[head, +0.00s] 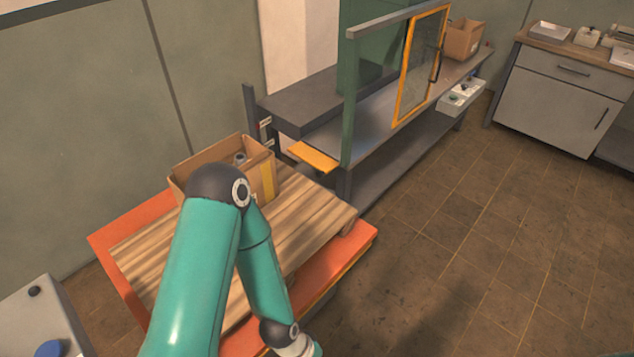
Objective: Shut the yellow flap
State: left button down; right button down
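A yellow flap (314,156) sticks out roughly flat from the near end of the grey bench, beside a green post. Farther along the same bench stands a yellow-framed panel (420,66) with a dark mesh or glass pane and a dark handle; it is upright. A teal arm of mine crosses the lower left of the head view, its wrist running out at the bottom edge. Neither of my grippers shows, and nothing of mine touches the flap.
An orange-edged pallet cart (362,240) with wooden slats stands in front of the bench, bearing an open cardboard box (262,172). Another box (464,40) sits at the bench's far end. A grey cabinet (560,95) stands at right. The tiled floor (480,230) between is clear.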

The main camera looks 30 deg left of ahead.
aim_at(324, 164)
jog(key=i, duration=1)
